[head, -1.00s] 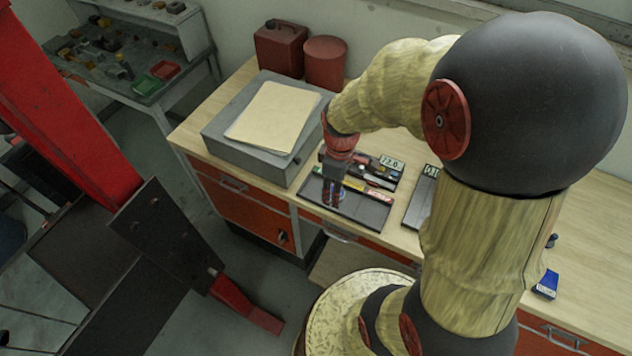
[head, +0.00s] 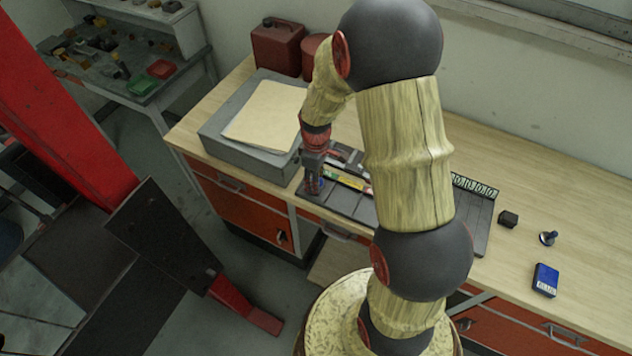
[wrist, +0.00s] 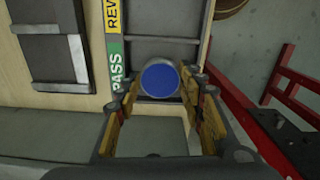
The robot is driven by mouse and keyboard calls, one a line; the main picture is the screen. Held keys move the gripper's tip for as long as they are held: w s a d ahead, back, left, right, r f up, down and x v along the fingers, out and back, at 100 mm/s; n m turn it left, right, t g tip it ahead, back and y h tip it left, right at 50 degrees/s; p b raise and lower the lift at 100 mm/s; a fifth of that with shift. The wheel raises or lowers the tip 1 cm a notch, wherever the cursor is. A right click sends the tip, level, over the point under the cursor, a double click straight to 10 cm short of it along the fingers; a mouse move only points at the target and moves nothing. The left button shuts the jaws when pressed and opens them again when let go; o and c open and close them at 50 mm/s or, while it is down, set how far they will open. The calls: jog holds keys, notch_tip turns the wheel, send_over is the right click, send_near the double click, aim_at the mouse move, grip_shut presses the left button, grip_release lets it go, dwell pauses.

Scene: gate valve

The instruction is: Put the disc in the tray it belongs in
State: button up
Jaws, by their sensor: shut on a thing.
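The blue-faced disc (wrist: 160,80) with a grey rim shows between my fingertips in the wrist view. My gripper (wrist: 162,98) is shut on it. In the head view my gripper (head: 313,188) points down at the left end of the dark divided tray (head: 352,205). In the wrist view the disc overlaps the tray's end compartment (wrist: 180,55), beside the green PASS label (wrist: 117,65). A yellow label starting "REV" (wrist: 113,15) marks the adjoining compartment. I cannot tell how high the disc is above the tray floor.
A grey box (head: 215,145) with a folder stands close left of my gripper. A second dark tray (head: 483,215) lies right, partly behind my arm. A black block (head: 508,219), small knobbed part (head: 548,238) and blue box (head: 545,280) lie further right on open bench.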

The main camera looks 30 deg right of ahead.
jog(key=shift+f, duration=0.6)
jog(key=shift+f, duration=0.1)
jog(key=o, duration=1.2)
jog(key=shift+c, duration=0.2)
jog(key=s+a+r+m+t, duration=0.1)
jog(key=s+a+r+m, duration=0.15)
jog(key=r, duration=1.05)
jog(key=s+a+r+m+t, duration=0.1)
jog(key=s+a+r+t, duration=0.2)
jog(key=r, duration=1)
jog(key=s+a+r+m, duration=0.2)
jog(key=s+r, duration=0.1)
jog(key=s, duration=0.3)
jog(key=s+a+r+m+t, duration=0.1)
jog(key=s+a+r+m, duration=0.1)
jog(key=s+r, duration=0.2)
jog(key=s+p, duration=0.1)
jog(key=s, duration=0.2)
jog(key=shift+r+t, duration=0.25)
jog(key=shift+t, duration=0.05)
